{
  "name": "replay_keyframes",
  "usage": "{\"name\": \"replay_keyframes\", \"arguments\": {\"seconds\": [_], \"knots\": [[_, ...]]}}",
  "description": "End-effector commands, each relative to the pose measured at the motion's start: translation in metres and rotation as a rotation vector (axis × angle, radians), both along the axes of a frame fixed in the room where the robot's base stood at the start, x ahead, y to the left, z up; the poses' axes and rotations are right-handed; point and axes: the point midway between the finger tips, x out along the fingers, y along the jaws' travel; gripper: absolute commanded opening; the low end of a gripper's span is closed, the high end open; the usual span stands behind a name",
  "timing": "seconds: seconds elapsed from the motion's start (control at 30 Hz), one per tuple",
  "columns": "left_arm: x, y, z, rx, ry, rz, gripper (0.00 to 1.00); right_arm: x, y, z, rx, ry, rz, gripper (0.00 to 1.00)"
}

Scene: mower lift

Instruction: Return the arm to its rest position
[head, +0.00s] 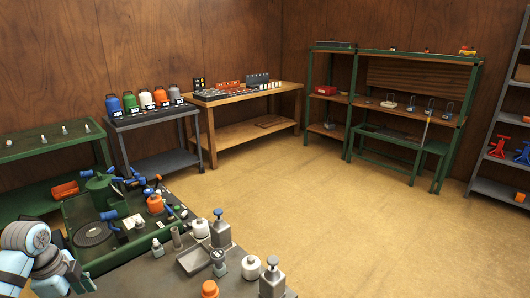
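My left arm (25,238) comes in at the bottom left corner, with its pale blue and grey joints showing. A dark end part (72,272), which looks like my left gripper, sits at the near left edge of the green tray (135,262). It is small and partly cut off by the arm, so I cannot tell whether it is open or shut. I see nothing clearly held in it. My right arm and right gripper do not show in the head view.
The green tray holds a green machine part, a black disc (92,234) and an orange part (154,204). A dark bench (165,278) with bottles and a grey tray (195,260) is close in front. Benches and shelves line the walls. The tan floor (350,225) is clear.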

Motion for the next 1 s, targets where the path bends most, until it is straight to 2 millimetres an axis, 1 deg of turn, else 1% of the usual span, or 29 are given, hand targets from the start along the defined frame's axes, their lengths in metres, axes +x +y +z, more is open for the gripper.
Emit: {"name": "replay_keyframes", "arguments": {"seconds": [0.03,0.07,0.1,0.17,0.2,0.27,0.3,0.37,0.4,0.47,0.5,0.57,0.6,0.63,0.67,0.7,0.77,0.8,0.87,0.9,0.97,1.0], "knots": [[-0.007,0.025,0.013,0.051,0.000,0.029,0.61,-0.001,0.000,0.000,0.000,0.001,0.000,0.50],[-0.013,0.040,0.022,0.082,0.000,0.047,0.61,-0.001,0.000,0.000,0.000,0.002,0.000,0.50],[-0.020,0.062,0.036,0.128,0.000,0.074,0.61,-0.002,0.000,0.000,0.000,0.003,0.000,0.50],[-0.023,0.088,-0.004,0.167,-0.015,0.245,0.61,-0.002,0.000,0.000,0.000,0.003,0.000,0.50],[-0.029,0.111,-0.028,0.211,-0.036,0.367,0.61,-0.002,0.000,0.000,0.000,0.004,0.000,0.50],[-0.046,0.150,-0.063,0.296,-0.077,0.539,0.61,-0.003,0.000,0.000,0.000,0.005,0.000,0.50],[-0.062,0.177,-0.084,0.363,-0.113,0.639,0.61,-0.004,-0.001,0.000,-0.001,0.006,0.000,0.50],[-0.093,0.218,-0.111,0.466,-0.176,0.759,0.61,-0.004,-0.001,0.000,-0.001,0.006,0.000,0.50],[-0.117,0.243,-0.126,0.532,-0.224,0.816,0.61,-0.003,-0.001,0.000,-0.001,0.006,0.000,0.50],[-0.156,0.276,-0.142,0.619,-0.303,0.867,0.61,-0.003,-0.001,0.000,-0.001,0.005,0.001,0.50],[-0.185,0.295,-0.151,0.664,-0.353,0.878,0.61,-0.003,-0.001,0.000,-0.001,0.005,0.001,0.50],[-0.231,0.317,-0.161,0.702,-0.421,0.867,0.61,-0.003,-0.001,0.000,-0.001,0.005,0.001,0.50],[-0.263,0.326,-0.166,0.702,-0.451,0.844,0.61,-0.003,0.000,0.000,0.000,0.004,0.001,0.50],[-0.287,0.330,-0.170,0.688,-0.464,0.827,0.61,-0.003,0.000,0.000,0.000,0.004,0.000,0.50],[-0.285,0.310,-0.193,0.641,-0.459,0.849,0.61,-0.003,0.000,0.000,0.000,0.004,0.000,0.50],[-0.288,0.285,-0.220,0.594,-0.438,0.874,0.61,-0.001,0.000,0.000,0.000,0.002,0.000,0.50],[-0.299,0.248,-0.258,0.534,-0.398,0.909,0.61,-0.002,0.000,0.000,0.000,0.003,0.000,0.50],[-0.307,0.222,-0.281,0.494,-0.371,0.932,0.61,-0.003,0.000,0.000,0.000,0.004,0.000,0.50],[-0.318,0.177,-0.316,0.428,-0.328,0.967,0.61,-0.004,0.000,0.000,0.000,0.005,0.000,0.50],[-0.325,0.144,-0.339,0.381,-0.297,0.991,0.61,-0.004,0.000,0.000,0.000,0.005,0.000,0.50],[-0.334,0.089,-0.370,0.307,-0.249,1.027,0.61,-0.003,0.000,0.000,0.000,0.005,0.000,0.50],[-0.340,0.050,-0.389,0.256,-0.215,1.050,0.61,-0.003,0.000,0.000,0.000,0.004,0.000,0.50]]}}
